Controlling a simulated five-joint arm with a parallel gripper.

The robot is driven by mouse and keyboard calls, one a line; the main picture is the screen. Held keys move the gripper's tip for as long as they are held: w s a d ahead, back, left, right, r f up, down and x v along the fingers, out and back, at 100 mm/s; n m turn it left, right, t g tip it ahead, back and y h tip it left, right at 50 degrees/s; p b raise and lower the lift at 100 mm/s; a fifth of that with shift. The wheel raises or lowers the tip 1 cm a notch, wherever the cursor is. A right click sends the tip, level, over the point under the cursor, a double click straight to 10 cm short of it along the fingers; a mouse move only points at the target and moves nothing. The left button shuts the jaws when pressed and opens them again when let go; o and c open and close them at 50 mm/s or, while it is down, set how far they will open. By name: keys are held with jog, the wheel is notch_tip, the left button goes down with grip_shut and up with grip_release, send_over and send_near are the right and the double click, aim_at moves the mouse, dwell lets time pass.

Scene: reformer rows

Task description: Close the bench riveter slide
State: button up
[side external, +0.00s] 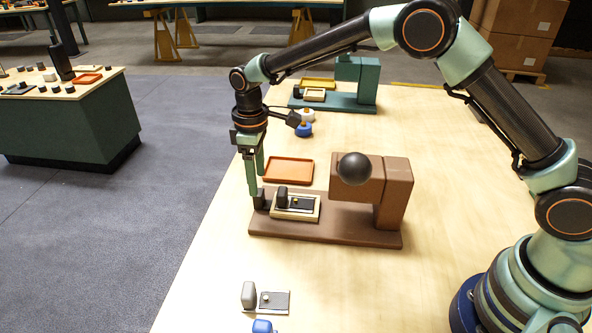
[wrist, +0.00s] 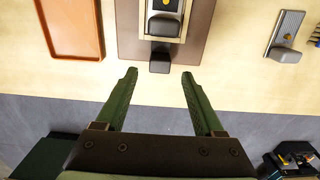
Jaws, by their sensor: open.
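A brown bench machine (side external: 325,234), which I take as the riveter, has an upright head with a black ball. On its base is a cream slide (side external: 308,216) with a dark plate, a small yellow part and a black upright block (side external: 281,198). A smaller black block (side external: 260,202) stands at the base's left end. My gripper (side external: 256,184) is open and points down at that end. In the wrist view my gripper (wrist: 159,74) is empty, its fingertips spread either side of the small black block (wrist: 160,63), which lies just ahead.
An orange tray (side external: 287,170) lies behind the brown machine. A similar teal machine (side external: 352,100) stands farther back, with white and blue knobbed parts (side external: 304,129) near it. A grey plate with an upright block (side external: 265,300) lies in front. The table's left edge is close to my gripper.

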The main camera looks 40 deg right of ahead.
jog(key=shift+f, duration=2.65)
grip_shut()
